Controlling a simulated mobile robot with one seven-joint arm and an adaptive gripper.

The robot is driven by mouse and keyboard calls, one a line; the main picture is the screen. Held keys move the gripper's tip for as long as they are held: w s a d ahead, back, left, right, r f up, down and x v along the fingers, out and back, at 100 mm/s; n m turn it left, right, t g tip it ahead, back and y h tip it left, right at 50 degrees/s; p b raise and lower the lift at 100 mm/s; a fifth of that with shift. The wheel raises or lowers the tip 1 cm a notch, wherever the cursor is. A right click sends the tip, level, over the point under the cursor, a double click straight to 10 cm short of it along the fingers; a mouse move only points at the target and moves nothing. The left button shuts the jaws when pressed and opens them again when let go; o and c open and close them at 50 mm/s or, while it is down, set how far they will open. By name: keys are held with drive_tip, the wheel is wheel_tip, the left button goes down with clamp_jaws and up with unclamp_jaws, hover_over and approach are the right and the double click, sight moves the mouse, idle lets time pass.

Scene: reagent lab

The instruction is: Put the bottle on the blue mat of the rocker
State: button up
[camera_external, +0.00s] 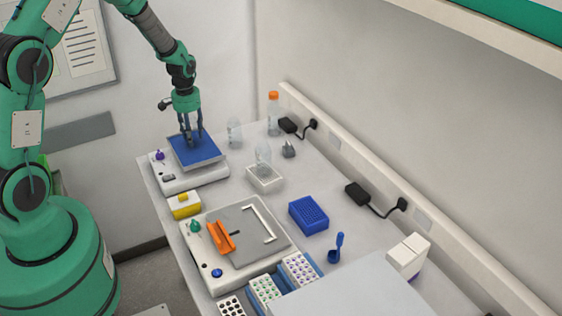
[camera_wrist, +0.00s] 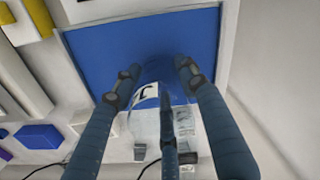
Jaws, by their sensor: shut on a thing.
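The rocker (camera_external: 190,178) is a white device at the back left of the bench, with a blue mat (camera_external: 187,156) on its tray. My gripper (camera_external: 193,140) points down over the mat, its fingers close above or at it. In the wrist view my gripper (camera_wrist: 156,78) is shut on a clear bottle (camera_wrist: 150,122) with a white label. The bottle is hard to make out between the fingers in the external view. I cannot tell whether it touches the mat.
A clear bottle (camera_external: 234,133) and an orange-capped bottle (camera_external: 273,118) stand right of the rocker. A clear vessel (camera_external: 264,155) stands on a small white device. A yellow-and-white box (camera_external: 184,205), an orange-clamped device (camera_external: 268,258) and a blue rack (camera_external: 309,217) are nearer the front.

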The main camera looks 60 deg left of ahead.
drive_tip(key=o, duration=1.2)
drive_tip(key=shift+f, duration=0.1)
drive_tip(key=shift+c, duration=0.2)
wheel_tip(320, 180, up, 12)
drive_tip(key=shift+r+b, duration=0.15)
drive_tip(key=shift+b, duration=0.25)
drive_tip(key=shift+d, duration=0.1)
